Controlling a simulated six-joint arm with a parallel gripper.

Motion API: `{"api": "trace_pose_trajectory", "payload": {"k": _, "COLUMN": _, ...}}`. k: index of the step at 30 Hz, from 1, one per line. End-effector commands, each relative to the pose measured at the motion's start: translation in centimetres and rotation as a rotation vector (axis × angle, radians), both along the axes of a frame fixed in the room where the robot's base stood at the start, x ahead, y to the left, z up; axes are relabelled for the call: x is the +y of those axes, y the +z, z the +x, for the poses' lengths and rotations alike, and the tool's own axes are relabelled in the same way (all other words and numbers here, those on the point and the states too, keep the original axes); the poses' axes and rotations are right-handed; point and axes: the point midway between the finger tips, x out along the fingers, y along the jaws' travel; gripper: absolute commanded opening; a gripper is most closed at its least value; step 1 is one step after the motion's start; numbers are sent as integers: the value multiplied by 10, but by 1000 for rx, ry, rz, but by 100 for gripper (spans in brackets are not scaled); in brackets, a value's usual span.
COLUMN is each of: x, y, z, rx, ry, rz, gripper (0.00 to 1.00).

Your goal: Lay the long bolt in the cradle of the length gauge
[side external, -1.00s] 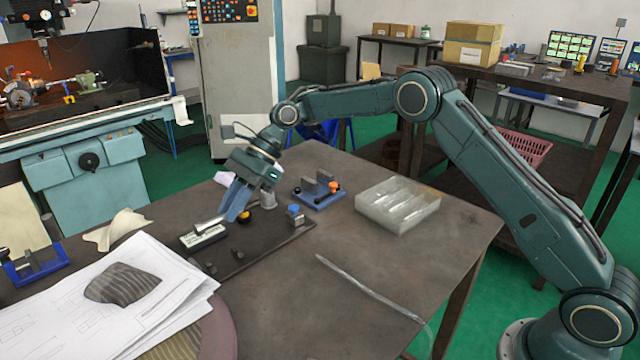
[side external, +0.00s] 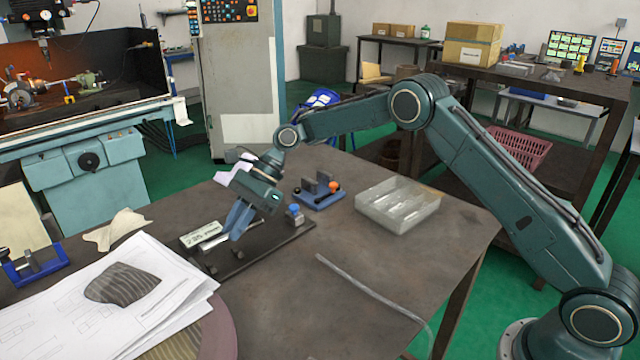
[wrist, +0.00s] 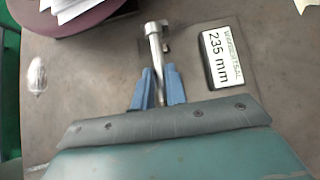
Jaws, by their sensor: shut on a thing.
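My gripper (side external: 236,232) is shut on the long bolt (side external: 213,242), a silvery shank held low over the length gauge. In the wrist view the bolt (wrist: 154,50) runs between the blue fingers (wrist: 157,88), its wider head at the far end. The length gauge (side external: 262,247) is a dark plate on the table with small dark posts (side external: 237,253) and a white "235 mm" label (side external: 202,234). The label (wrist: 222,55) lies to the right of the bolt in the wrist view. The fingers hide part of the gauge; I cannot tell whether the bolt touches the cradle.
Papers (side external: 120,300) with a striped piece (side external: 122,283) lie front left, near another blue fixture (side external: 36,267). The front-right tabletop holds a thin strip (side external: 370,291).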

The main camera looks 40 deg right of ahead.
Motion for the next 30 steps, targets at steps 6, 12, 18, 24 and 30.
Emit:
{"api": "trace_pose_trajectory", "payload": {"k": 6, "x": 0, "y": -13, "z": 0, "rx": -1, "ry": 1, "rz": 1, "gripper": 0}}
{"api": "trace_pose_trajectory", "payload": {"k": 12, "x": 0, "y": -20, "z": 0, "rx": -1, "ry": 0, "rz": 1, "gripper": 0}}
{"api": "trace_pose_trajectory", "payload": {"k": 18, "x": 0, "y": -22, "z": 0, "rx": -1, "ry": 0, "rz": 1, "gripper": 0}}
{"api": "trace_pose_trajectory", "payload": {"k": 24, "x": 0, "y": -21, "z": 0, "rx": -1, "ry": 0, "rz": 0, "gripper": 0}}
{"api": "trace_pose_trajectory", "payload": {"k": 30, "x": 0, "y": -21, "z": 0, "rx": -1, "ry": 0, "rz": 0, "gripper": 0}}
